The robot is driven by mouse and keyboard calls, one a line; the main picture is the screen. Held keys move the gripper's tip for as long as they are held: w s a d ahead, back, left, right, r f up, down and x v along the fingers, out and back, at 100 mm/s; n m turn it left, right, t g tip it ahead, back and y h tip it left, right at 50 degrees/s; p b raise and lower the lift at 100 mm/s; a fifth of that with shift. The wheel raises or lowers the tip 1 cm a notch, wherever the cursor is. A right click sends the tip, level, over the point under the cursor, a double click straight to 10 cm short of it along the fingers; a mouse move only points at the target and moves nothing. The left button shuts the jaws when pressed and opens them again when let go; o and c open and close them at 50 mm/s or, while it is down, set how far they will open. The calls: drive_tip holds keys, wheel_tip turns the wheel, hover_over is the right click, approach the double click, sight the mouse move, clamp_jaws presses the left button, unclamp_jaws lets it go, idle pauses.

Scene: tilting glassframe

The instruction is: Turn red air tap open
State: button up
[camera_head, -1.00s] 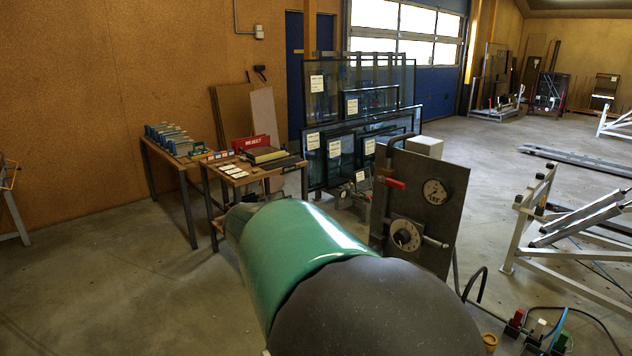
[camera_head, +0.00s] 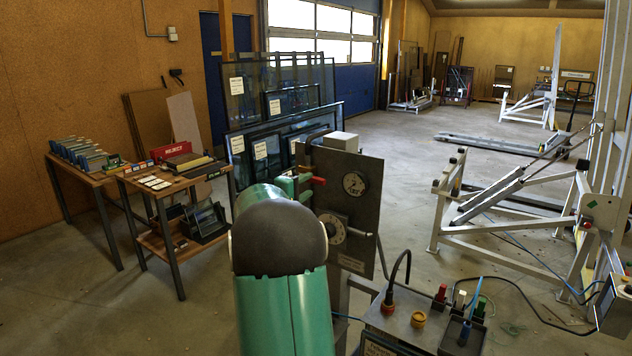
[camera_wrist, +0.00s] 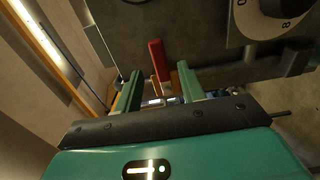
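The red tap handle (camera_head: 317,180) sticks out at the left side of a dark upright panel (camera_head: 363,215). In the wrist view the red handle (camera_wrist: 157,58) stands nearly upright in the picture, between the lines of the two green fingers. My gripper (camera_wrist: 159,70) is open, with a clear gap on both sides of the handle. I cannot tell how deep the handle lies between the fingertips. In the head view my arm hides most of the gripper (camera_head: 296,184), which is close to the handle at the panel's left edge.
The panel bears a round gauge (camera_head: 354,184) and a dial (camera_head: 333,229), partly covered by my arm. Glass panes (camera_head: 262,145) stand behind. A control box (camera_head: 400,335) with coloured plugs is at the front right. A work table (camera_head: 150,185) stands left, with open floor before it.

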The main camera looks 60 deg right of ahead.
sight(314, 181)
drive_tip(key=d, duration=0.5)
drive_tip(key=shift+s+d, duration=0.25)
drive_tip(key=shift+s, duration=0.15)
clamp_jaws()
